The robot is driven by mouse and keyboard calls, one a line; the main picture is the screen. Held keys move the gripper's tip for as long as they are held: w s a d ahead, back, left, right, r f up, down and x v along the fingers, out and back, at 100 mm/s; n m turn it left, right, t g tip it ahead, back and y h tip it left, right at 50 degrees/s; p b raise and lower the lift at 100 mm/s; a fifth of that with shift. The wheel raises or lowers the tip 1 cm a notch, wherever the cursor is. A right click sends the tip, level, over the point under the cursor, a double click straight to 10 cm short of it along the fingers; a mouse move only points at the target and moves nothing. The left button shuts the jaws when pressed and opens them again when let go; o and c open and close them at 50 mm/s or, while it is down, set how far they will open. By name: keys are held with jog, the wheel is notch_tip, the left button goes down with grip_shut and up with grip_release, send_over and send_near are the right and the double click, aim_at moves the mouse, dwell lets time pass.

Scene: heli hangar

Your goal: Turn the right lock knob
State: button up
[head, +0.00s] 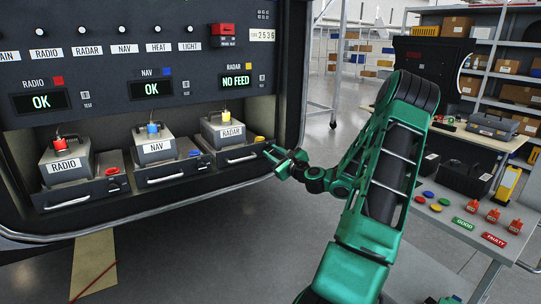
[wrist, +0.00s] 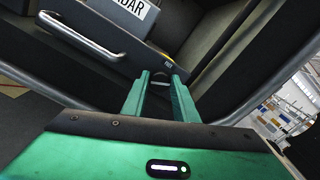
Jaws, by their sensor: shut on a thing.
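My green gripper (head: 271,150) is at the front right corner of the RADAR tray in the rack. The tray's handle (wrist: 80,37) shows left of my fingers.
The RADIO unit (head: 67,163) and NAV unit (head: 155,146) stand in trays to the left. The radar display (head: 237,80) reads NO FEED; the other two read OK. A side table (head: 425,213) with colored caps and red pieces stands right of my arm.

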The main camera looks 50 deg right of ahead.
jog(key=n, duration=0.6)
jog(key=shift+a+f+n, duration=0.1)
jog(key=shift+a+n, duration=0.05)
jog(key=shift+n, duration=0.15)
jog(key=n, duration=0.6)
jog(key=shift+f, duration=0.15)
jog(key=shift+a+n, duration=0.1)
jog(key=shift+n, duration=0.3)
jog(key=o, duration=1)
jog(key=v, duration=1)
jog(key=shift+s, duration=0.25)
